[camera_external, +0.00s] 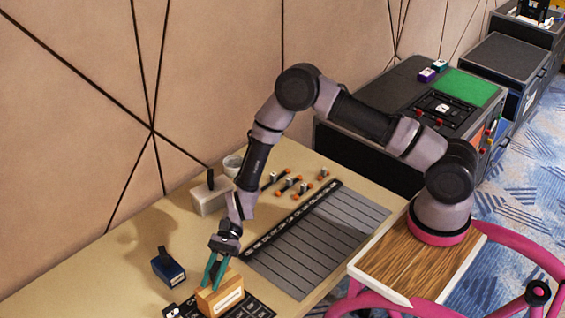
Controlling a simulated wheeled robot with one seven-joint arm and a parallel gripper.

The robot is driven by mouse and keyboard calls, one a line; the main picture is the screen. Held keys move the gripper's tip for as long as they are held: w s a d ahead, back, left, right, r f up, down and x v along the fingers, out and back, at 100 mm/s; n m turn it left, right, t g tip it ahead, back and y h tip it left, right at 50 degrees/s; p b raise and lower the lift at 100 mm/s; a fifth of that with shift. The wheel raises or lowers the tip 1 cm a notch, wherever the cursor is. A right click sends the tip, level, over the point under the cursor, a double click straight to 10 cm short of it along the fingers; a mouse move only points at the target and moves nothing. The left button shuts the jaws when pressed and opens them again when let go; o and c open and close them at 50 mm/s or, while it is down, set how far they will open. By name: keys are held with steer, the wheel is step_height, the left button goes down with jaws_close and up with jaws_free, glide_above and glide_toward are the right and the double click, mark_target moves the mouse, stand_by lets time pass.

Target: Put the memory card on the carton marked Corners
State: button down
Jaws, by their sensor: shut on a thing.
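My gripper (211,285) has teal fingers pointing down at the top of an orange-brown carton (228,297) with a white label, at the front of the table. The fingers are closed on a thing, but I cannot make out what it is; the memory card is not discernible. I cannot tell whether the fingertips touch the carton. A dark blue carton (169,271) with a pale label stands to the left of it. The lettering on both labels is too small to read, so I cannot tell which is marked Corners.
A black patterned mat (258,306) lies by the orange-brown carton. A grey slatted panel (310,245) lies to the right. Behind are a whitish block (208,199), a pale cup (232,163) and several orange-tipped pieces (290,184). The tan table (205,239) is bare between the cartons and block.

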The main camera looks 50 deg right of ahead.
steer(key=shift+f, duration=0.45)
steer(key=shift+f, duration=0.15)
steer(key=c, duration=0.7)
jaws_free()
steer(key=shift+w+d+r, duration=0.1)
steer(key=shift+r, duration=0.1)
steer(key=v, duration=1.1)
steer(key=shift+d+r, duration=0.3)
steer(key=shift+d, duration=0.05)
